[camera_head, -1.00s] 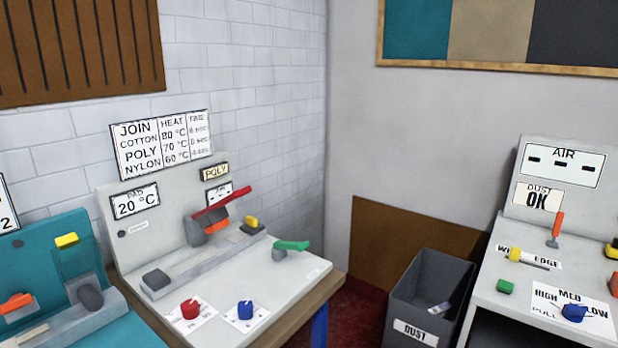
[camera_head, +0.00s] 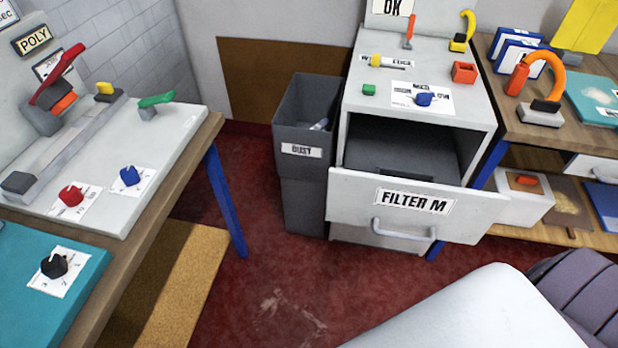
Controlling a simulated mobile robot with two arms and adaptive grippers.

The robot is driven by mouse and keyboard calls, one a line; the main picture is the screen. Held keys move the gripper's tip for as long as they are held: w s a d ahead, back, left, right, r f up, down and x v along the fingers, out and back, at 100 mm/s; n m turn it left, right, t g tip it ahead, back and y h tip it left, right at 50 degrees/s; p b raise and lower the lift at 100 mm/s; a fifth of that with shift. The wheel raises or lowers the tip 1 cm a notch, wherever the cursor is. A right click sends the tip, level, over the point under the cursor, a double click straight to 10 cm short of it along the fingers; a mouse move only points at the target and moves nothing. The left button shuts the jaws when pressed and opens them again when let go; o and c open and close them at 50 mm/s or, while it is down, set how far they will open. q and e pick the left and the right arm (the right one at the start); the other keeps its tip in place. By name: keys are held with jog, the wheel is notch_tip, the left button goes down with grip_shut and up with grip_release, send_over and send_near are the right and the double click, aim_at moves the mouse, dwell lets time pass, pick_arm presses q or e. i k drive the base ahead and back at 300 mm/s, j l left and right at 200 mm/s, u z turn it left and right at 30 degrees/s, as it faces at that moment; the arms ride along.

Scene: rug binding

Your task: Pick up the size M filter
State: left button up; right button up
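A drawer front labelled "FILTER M" (camera_head: 350,195) stands pulled out from the grey cabinet (camera_head: 352,110) right of centre, with a metal handle (camera_head: 403,231) on it. Behind the front the drawer's inside is dark grey, and a flat grey surface (camera_head: 400,160) shows there. I cannot tell whether that surface is the size M filter or the drawer's floor. No other filter is recognisable. Neither gripper's fingertips are in view. A smooth white shape and a dark ribbed shape at the bottom right may be parts of my arm.
A dark "DUST" bin (camera_head: 291,122) stands left of the cabinet with a small light item (camera_head: 320,125) inside. A workbench (camera_head: 185,165) is at left, and a wooden bench (camera_head: 540,133) at right. Red floor (camera_head: 265,280) lies clear between them.

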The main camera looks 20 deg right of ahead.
aim_at(512, 52)
jog(key=z, duration=1.6)
